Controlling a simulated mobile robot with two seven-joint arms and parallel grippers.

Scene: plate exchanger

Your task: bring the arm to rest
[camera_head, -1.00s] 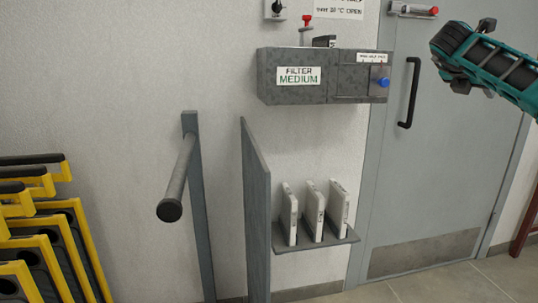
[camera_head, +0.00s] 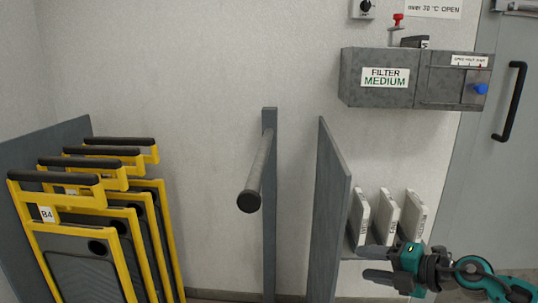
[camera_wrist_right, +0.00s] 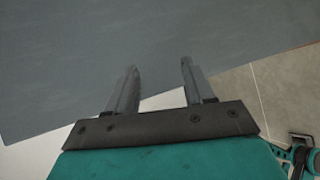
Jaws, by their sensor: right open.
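My right gripper (camera_head: 376,264) is at the lower right of the head view, its arm coming in from the right edge. Its two fingers point left and stand apart, with nothing between them. It is in front of the small shelf with white cartridges and to the right of a grey upright panel (camera_head: 330,215). In the right wrist view the open gripper (camera_wrist_right: 158,80) faces a broad flat grey surface (camera_wrist_right: 140,45), with tiled floor beyond its edge. My left gripper is in neither view.
Yellow-framed plates (camera_head: 85,235) with black handles stand at the left. A grey post (camera_head: 269,150) carries a peg (camera_head: 255,175) sticking forward. Three white cartridges (camera_head: 386,219) stand on the shelf. A grey box labelled FILTER MEDIUM (camera_head: 376,95) hangs above, beside a door (camera_head: 500,170).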

